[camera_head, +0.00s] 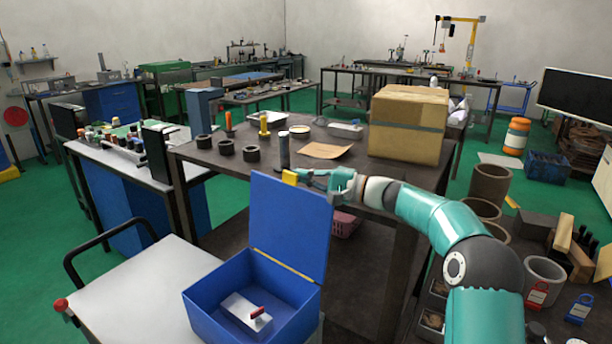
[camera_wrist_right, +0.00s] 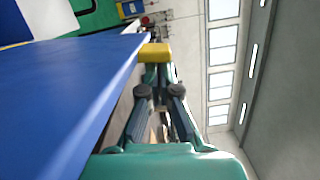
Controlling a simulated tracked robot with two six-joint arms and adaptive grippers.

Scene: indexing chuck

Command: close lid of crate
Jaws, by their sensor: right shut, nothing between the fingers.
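The blue crate (camera_head: 205,305) stands open on the white-topped cart at the front. Its lid (camera_head: 290,225) stands raised at the crate's back edge, with a yellow tab (camera_head: 289,177) at its top. In the right wrist view the lid (camera_wrist_right: 60,95) fills the left side, and the tab (camera_wrist_right: 154,53) is just beyond my fingertips. My right gripper (camera_head: 308,174) is shut and empty at the lid's top edge, close to the tab; I cannot tell whether they touch. It also shows in the right wrist view (camera_wrist_right: 158,78). My left gripper is not in view.
Inside the crate lies a white block with a red handle (camera_head: 256,312). Behind the lid is a dark table (camera_head: 215,160) with black rings, a grey cylinder (camera_head: 284,150) and a cardboard box (camera_head: 408,125). The cart top (camera_head: 140,285) left of the crate is clear.

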